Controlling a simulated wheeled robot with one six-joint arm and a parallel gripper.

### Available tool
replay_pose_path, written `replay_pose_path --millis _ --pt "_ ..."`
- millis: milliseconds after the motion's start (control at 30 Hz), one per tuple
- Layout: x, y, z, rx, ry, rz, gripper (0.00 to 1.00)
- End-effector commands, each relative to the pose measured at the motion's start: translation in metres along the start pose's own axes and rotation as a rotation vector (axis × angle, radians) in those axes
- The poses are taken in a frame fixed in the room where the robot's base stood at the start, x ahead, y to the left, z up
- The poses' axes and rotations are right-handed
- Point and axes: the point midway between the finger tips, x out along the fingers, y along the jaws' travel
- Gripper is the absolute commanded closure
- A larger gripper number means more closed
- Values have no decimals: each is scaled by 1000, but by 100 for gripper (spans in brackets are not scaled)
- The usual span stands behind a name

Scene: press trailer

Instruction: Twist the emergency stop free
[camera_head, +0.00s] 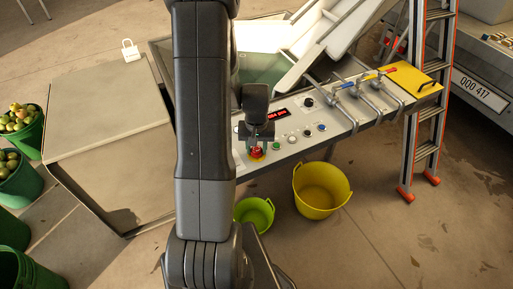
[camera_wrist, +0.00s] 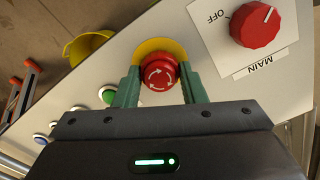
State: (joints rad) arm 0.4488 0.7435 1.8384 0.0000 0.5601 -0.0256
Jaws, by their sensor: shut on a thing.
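The emergency stop (camera_wrist: 159,73) is a red mushroom button with white curved arrows, set on a yellow round plate (camera_wrist: 160,45) in the wrist view. In the head view the red emergency stop (camera_head: 257,151) sits at the front left of the control panel (camera_head: 345,118). My gripper (camera_wrist: 160,82) is shut on the button, with one green finger on each side of it. In the head view my gripper (camera_head: 257,142) points down over the panel's front edge. The button's stem is hidden.
A red MAIN rotary switch (camera_wrist: 255,25), its pointer away from OFF, is close to the right finger in the wrist view. A green button (camera_wrist: 108,95) is near the left finger. A yellow tub (camera_head: 321,188) and a green bucket (camera_head: 254,213) stand below the panel. A ladder (camera_head: 428,90) stands right.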

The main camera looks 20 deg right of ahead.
Motion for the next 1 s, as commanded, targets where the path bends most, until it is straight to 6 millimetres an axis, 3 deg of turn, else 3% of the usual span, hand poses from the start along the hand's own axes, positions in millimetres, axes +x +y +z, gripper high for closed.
replay_pose_path --millis 333,367,433,467,767,1000 --pt "-1 0 -1 1 3 0 85" --pt "-1 0 -1 1 3 0 57" --pt "-1 0 -1 1 2 0 43" --pt "-1 0 -1 1 2 0 41" --pt "-2 0 0 0 1 0 41" --pt "-25 0 -1 0 5 0 41"
